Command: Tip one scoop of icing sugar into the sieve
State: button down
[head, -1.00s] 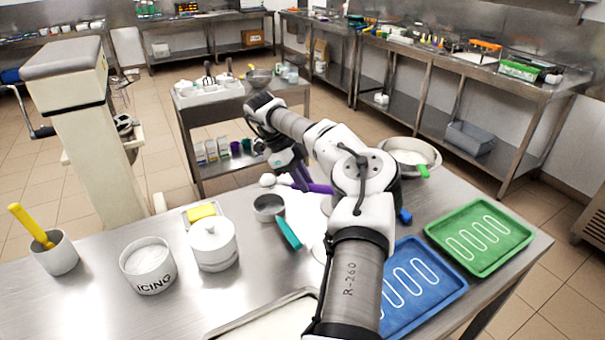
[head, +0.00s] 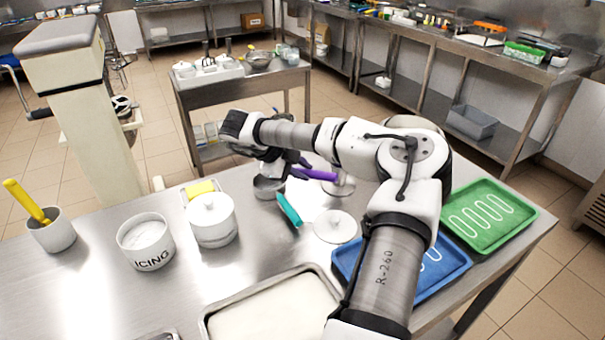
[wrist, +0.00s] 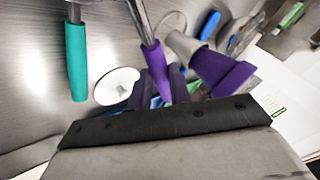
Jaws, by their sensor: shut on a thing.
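The tub marked ICING (head: 147,243) stands open at the left of the steel table, with white powder inside. My gripper (head: 290,165) is over the back middle of the table, shut on a purple-handled tool (wrist: 156,72); its metal shaft runs up out of the wrist view. A second wide purple handle-like part (wrist: 222,74) is beside it. A small metal cup (head: 268,188) stands below the gripper, near a teal handle (head: 289,210), which also shows in the wrist view (wrist: 77,62). I cannot make out the sieve or any sugar in the held tool.
A white lidded jar (head: 212,222), a yellow block (head: 201,188) and a pot with a yellow-handled tool (head: 50,236) stand at left. A flat white lid (head: 335,226), a tray (head: 215,320), a blue tray (head: 452,265) and a green tray (head: 518,210) occupy the middle and right.

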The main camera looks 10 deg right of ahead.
jog(key=shift+s+a+f+m+t+h+b, duration=0.15)
jog(key=shift+f+m+t+h+b, duration=0.4)
jog(key=shift+b, duration=1.5)
jog(key=t+b, duration=0.1)
jog(key=b, duration=0.3)
jog(key=t+h+b, duration=0.1)
jog(key=b, duration=0.3)
jog(key=shift+s+a+f+t, duration=0.1)
jog(key=shift+s+f+t, duration=0.1)
jog(key=shift+s+t, duration=0.1)
jog(key=m+h+b, duration=0.1)
jog(key=b, duration=0.3)
jog(key=shift+s+f+t, duration=0.1)
jog(key=shift+f+t, duration=0.05)
jog(key=shift+t, duration=0.2)
jog(key=t+h+b, duration=0.1)
jog(key=b, duration=0.3)
jog(key=shift+f, duration=0.3)
jog(key=shift+s+f+m+t+h+b, duration=0.1)
jog(key=shift+m+t+h+b, duration=0.25)
jog(key=shift+b, duration=0.75)
jog(key=shift+a+t+b, duration=0.1)
jog(key=shift+t+b, duration=0.15)
jog(key=shift+b, duration=0.35)
